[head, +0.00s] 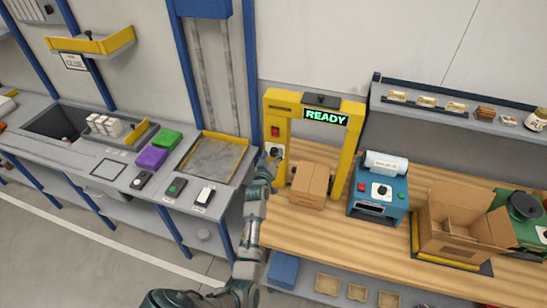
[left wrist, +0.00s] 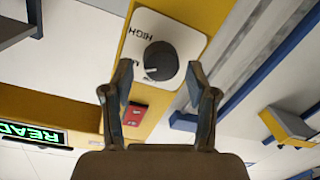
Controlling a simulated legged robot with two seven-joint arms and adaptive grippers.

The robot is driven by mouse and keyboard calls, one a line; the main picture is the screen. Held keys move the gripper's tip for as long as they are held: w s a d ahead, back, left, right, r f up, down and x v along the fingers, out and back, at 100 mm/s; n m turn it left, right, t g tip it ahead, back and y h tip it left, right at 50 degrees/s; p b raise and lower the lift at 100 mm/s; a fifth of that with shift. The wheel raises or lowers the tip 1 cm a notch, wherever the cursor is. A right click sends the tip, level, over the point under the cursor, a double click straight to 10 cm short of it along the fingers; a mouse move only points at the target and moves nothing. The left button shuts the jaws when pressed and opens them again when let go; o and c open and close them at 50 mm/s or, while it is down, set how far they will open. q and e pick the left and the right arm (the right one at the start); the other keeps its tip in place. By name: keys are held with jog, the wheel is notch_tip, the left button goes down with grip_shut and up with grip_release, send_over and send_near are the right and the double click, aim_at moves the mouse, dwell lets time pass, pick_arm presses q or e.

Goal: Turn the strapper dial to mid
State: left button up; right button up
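The yellow strapper (head: 354,135) is an arch on the wooden bench with a green READY display. Its dial is a dark round knob (left wrist: 160,59) on a white plate (left wrist: 183,32), seen upside down in the left wrist view. The word HIGH is readable; another label at the plate's left is mostly hidden by a finger. A pale mark on the knob points left in that view. My left gripper (left wrist: 160,82) is open, with one finger on either side of the knob; I cannot tell whether they touch it. In the head view my left gripper (head: 272,160) is at the left post.
A cardboard box (head: 310,185) stands by the arch. Right of it are a blue label printer (head: 378,195) and an open divided carton (head: 458,232). A red switch (left wrist: 135,115) is on the same post. The grey counter (head: 225,200) lies left.

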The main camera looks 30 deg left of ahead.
pick_arm(q)
jog(key=shift+s+f, duration=0.1)
jog(key=shift+f, duration=0.15)
jog(key=shift+s+f, duration=0.1)
jog(key=shift+f, duration=0.05)
jog(key=shift+s+d, duration=0.2)
jog(key=shift+s, duration=0.15)
jog(key=v, duration=1.1)
jog(key=shift+a, duration=0.1)
